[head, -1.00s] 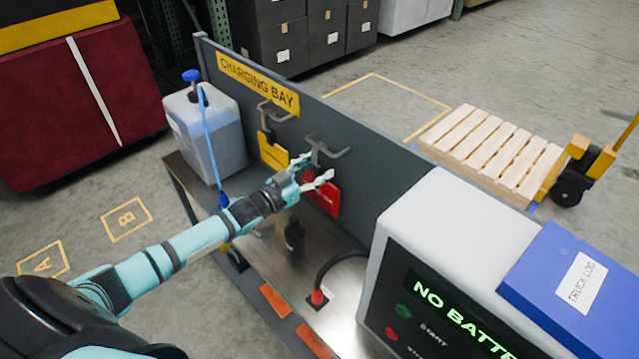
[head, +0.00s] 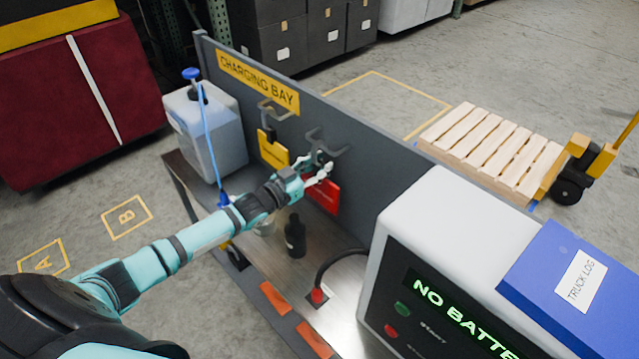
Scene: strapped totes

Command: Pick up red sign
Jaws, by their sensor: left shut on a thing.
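The red sign (head: 323,196) hangs at the grey back panel of the charging bay, below a grey double hook (head: 328,146). My left gripper (head: 322,168) is at the top of the sign, just under the hook, and is shut on it. The fingers and wrist hide the sign's upper left part. I cannot tell whether the sign is still on the hook. My right gripper is not in view.
A yellow sign (head: 272,150) hangs from another hook just left. The white charger (head: 440,225) with a blue binder (head: 572,285) is at right.

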